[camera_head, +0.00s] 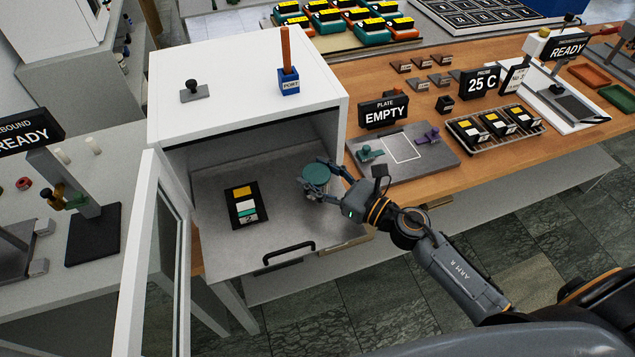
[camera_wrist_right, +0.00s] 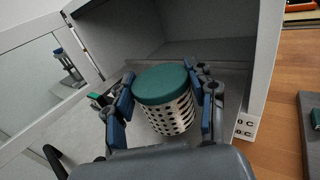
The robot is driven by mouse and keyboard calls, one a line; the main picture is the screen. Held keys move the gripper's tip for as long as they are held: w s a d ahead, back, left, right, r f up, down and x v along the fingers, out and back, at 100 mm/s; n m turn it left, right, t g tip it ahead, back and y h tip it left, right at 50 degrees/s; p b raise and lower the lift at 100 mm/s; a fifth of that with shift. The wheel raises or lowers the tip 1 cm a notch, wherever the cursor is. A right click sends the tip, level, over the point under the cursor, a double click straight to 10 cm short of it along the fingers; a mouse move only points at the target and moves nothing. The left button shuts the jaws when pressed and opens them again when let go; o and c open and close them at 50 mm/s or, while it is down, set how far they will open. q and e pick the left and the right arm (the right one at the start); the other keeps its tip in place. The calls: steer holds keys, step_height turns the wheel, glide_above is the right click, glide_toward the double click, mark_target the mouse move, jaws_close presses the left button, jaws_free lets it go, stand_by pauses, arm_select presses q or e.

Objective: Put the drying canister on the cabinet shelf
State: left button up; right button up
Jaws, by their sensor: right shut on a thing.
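The drying canister (camera_head: 316,174) has a green lid and a perforated pale metal body, which shows in the right wrist view (camera_wrist_right: 174,112). My right gripper (camera_head: 320,184) is shut on it, with blue-padded fingers on either side of it in the right wrist view (camera_wrist_right: 165,100). The canister is upright at the right side of the open cabinet (camera_head: 240,65), over the grey shelf (camera_head: 210,190). I cannot tell whether its base touches the shelf. My left gripper is not in view.
A dark cassette (camera_head: 244,205) with coloured labels lies on the shelf, left of the canister. The cabinet door (camera_head: 152,250) stands open at the left. A dark handle (camera_head: 290,252) is at the front edge. The plate station (camera_head: 405,150) is to the right.

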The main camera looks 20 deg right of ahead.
steer(key=shift+f, duration=1)
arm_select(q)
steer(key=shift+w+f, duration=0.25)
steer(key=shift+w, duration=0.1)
arm_select(e)
steer(key=shift+a, duration=0.1)
steer(key=shift+f+b, duration=0.15)
steer(key=shift+b, duration=0.15)
steer(key=o, duration=1.2)
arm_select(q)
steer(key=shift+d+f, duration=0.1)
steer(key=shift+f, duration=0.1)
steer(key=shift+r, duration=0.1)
